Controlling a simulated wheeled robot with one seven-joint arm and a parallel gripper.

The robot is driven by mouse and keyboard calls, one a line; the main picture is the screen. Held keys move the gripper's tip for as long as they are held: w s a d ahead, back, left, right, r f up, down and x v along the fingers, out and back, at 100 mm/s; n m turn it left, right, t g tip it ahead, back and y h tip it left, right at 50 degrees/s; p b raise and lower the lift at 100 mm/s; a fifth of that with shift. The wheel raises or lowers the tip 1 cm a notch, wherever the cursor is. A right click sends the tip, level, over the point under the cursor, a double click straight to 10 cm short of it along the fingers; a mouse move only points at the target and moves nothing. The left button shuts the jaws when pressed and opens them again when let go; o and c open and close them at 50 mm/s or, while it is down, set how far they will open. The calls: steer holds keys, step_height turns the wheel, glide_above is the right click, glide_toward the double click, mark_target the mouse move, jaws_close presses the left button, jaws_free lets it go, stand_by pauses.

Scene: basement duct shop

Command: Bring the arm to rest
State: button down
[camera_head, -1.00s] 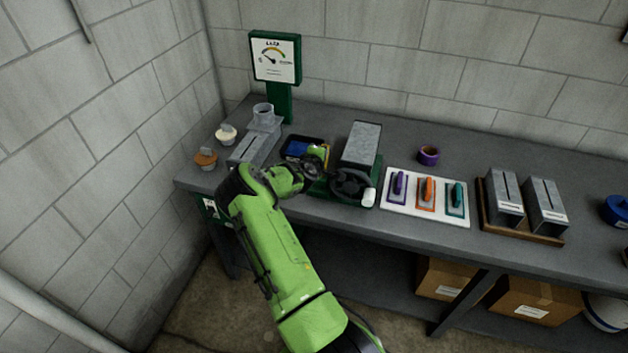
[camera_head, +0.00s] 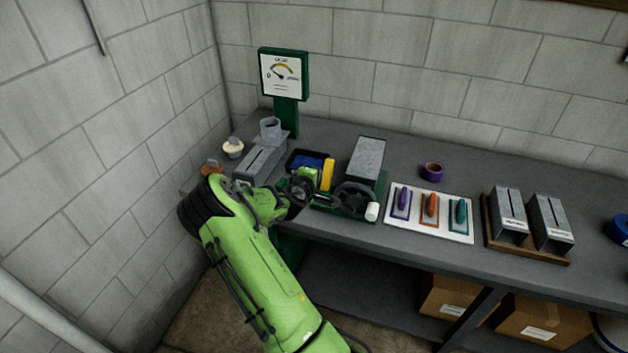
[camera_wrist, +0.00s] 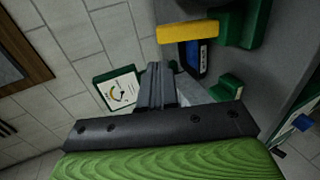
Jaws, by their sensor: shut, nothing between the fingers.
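My green arm reaches up from the bottom of the head view, bends at the left, and its wrist points right over the bench's front edge. My gripper (camera_head: 322,198) is near the front of the green-based machine with a dark handwheel (camera_head: 355,196); its fingertips are hard to make out there. In the wrist view my gripper (camera_wrist: 154,68) shows its grey fingers together, with nothing held. A yellow block (camera_head: 327,174) stands beside a dark tray with blue contents (camera_head: 307,160). The yellow block (camera_wrist: 188,32) also shows in the wrist view. I cannot tell whether the gripper touches anything.
The grey bench (camera_head: 410,155) runs along the block wall. A gauge on a green post (camera_head: 283,75) stands at the back left. A white board with three coloured tools (camera_head: 430,212) and two grey boxes (camera_head: 530,220) are to the right. Cartons (camera_head: 525,318) sit below.

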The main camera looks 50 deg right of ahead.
steer(key=v, duration=0.3)
steer(key=shift+s+r, duration=0.25)
steer(key=shift+s, duration=0.05)
steer(key=shift+s, duration=0.1)
